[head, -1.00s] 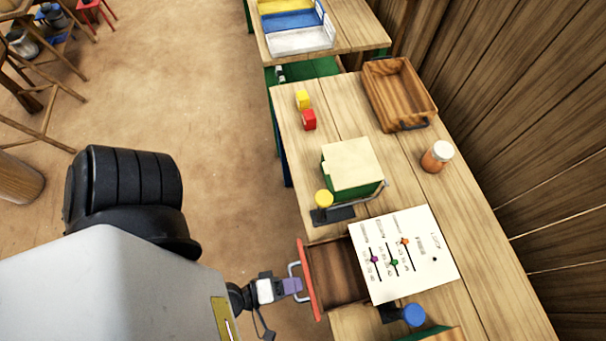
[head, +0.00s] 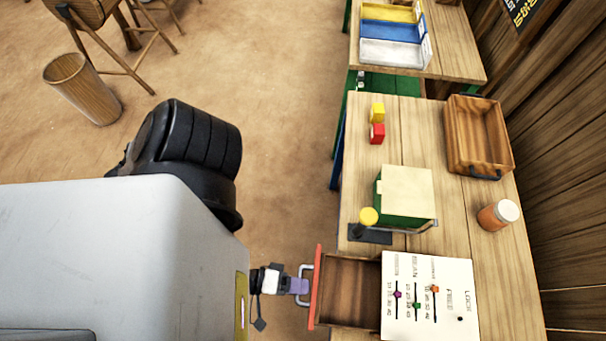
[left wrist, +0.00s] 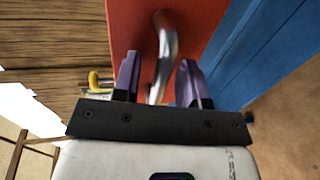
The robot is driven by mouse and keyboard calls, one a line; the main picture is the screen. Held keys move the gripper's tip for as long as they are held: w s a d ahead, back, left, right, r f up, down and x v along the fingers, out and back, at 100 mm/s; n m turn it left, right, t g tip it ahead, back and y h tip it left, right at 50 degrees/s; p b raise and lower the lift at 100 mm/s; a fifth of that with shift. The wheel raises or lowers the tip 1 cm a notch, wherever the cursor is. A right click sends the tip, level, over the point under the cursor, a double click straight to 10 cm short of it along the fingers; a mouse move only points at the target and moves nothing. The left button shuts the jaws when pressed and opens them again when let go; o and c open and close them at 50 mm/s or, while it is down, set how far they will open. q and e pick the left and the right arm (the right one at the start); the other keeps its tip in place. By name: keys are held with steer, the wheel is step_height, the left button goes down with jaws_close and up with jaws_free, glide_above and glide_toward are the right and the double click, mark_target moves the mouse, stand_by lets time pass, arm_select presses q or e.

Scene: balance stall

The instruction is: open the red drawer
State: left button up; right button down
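The red drawer (head: 316,286) stands pulled out of the workbench in the head view, its brown inside (head: 350,290) showing and looking empty. Its metal handle (head: 301,270) is on the front panel, and it also shows in the left wrist view (left wrist: 167,40). My left gripper (head: 299,286) is at the handle. In the left wrist view its two purple fingers (left wrist: 158,75) stand apart, one on each side of the handle bar, with gaps visible. The red front panel (left wrist: 130,25) fills the space behind them. My right gripper is not in view.
A white slider panel (head: 425,300) lies beside the drawer.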

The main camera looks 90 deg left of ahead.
arm_select(q)
steer(key=b+v, duration=0.1)
steer(key=v, duration=1.2)
steer(key=shift+s, duration=0.35)
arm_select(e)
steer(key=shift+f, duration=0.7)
arm_select(q)
steer(key=shift+a+r, duration=0.15)
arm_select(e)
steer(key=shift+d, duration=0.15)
